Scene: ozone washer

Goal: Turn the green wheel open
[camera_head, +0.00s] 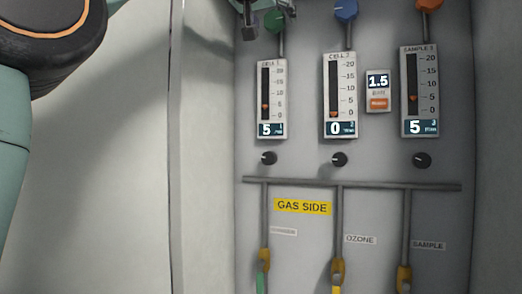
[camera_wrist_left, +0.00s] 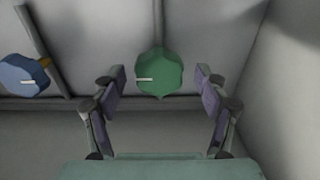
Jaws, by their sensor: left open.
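The green wheel (camera_head: 274,21) is at the top of the panel, above the left gauge, partly cut off by the upper edge in the head view. My left gripper (camera_head: 249,18) is beside it at the top edge, mostly out of frame. In the left wrist view the green wheel (camera_wrist_left: 159,74) has a pale pointer mark toward the left. The two fingers of my left gripper (camera_wrist_left: 160,82) stand wide apart, one on each side of the wheel, with gaps between. My right gripper is not in view.
A blue wheel (camera_head: 346,9) and an orange wheel (camera_head: 429,4) are to the right along the panel. Gauges (camera_head: 271,99), black knobs (camera_head: 268,158) and a horizontal pipe (camera_head: 352,185) are below. A cabinet side wall (camera_wrist_left: 285,90) stands close on the right in the wrist view.

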